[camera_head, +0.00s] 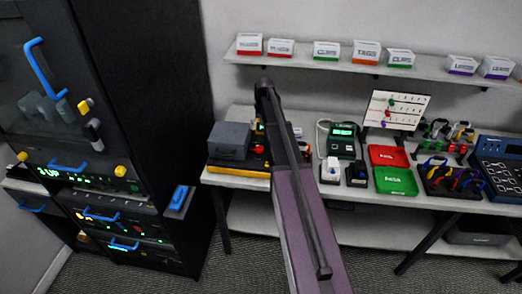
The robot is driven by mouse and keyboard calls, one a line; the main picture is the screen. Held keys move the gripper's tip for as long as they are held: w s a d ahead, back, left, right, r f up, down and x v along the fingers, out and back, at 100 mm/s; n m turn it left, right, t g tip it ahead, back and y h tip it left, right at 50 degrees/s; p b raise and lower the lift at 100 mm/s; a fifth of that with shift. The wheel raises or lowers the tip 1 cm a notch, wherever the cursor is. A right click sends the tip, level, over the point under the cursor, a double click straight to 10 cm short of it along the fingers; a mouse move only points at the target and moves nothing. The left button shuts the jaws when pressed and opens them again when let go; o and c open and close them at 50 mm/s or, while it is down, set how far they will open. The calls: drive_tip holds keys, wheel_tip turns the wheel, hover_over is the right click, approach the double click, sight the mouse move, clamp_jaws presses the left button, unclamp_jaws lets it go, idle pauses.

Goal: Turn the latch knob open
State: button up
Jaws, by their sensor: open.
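The black cabinet (150,75) stands at the left with a dark glass door. A small yellow knob (85,105) sits on the door's right part, just above a grey fitting (94,132). Two more yellow knobs show lower, one at the right (120,171) and one at the left edge (22,156). I cannot tell for certain which is the latch knob. The door has a long blue handle (43,68) and looks closed. My arm rises through the middle, well right of the cabinet. I cannot make out my gripper.
A workbench (280,190) at the right holds a grey box (229,139), red (388,156) and green (395,180) trays, and cable racks. A wall shelf (345,67) carries labelled boxes. Blue-handled units (120,243) sit below the door. Carpet floor shows in front.

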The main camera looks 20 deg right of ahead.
sight(261, 146)
drive_tip(key=shift+w+a+f+b, duration=0.1)
drive_tip(key=shift+a+f+b, duration=0.05)
drive_tip(key=shift+f+b, duration=2.7)
drive_tip(key=shift+w+a+f+b, duration=0.1)
drive_tip(key=shift+a+f+b, duration=0.05)
drive_tip(key=shift+f+b, duration=2.65)
drive_tip(key=shift+f, duration=0.15)
drive_tip(key=shift+c, duration=0.2)
drive_tip(key=c, duration=1)
drive_tip(key=shift+s+d, duration=0.1)
drive_tip(key=shift+c, duration=0.4)
